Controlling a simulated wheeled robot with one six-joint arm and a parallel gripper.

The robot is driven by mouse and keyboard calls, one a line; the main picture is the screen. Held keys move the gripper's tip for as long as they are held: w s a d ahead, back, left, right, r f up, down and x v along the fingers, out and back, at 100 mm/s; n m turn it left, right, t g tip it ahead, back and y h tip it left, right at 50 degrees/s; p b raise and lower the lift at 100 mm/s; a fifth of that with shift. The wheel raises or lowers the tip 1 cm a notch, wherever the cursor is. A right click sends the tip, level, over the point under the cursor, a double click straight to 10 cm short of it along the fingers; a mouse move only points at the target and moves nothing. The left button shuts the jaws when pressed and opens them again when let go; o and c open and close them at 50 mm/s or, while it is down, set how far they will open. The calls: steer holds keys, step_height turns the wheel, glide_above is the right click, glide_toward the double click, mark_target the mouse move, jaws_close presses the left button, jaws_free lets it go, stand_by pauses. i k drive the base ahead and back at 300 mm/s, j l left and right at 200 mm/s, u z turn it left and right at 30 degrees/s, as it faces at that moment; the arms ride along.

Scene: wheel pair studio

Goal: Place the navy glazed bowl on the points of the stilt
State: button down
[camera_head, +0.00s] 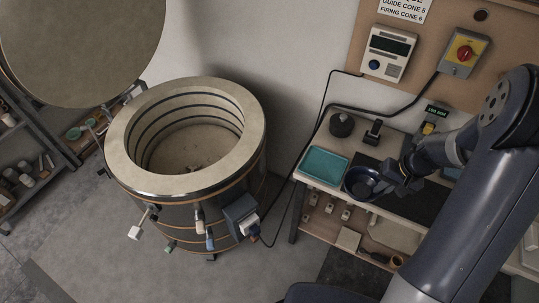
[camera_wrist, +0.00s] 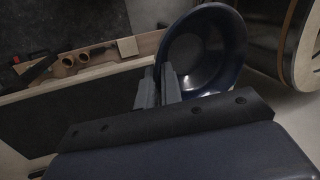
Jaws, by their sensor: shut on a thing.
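The navy glazed bowl (camera_head: 361,181) is at the left end of my gripper (camera_head: 384,184), over the left part of the worktable. In the wrist view the bowl (camera_wrist: 206,46) shows its dark, glossy inside, and my gripper (camera_wrist: 161,84) is shut on its rim. The bowl looks held just above or at the table level; I cannot tell the gap.
A teal tray (camera_head: 324,166) lies on the table left of the bowl. A dark round pot (camera_head: 341,125) stands behind it. The kiln's round lid (camera_head: 80,45) is raised at the left. A control box (camera_head: 388,53) and cables hang on the wall board. Grey floor is clear before the kiln.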

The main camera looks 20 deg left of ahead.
mark_target(192, 167)
steer(key=j+u, duration=0.3)
steer(key=j, duration=0.7)
steer(key=j+u, duration=0.35)
steer(key=j, duration=0.65)
steer(key=i+j+u, duration=0.2)
steer(key=i, duration=0.25)
steer(key=j, duration=0.05)
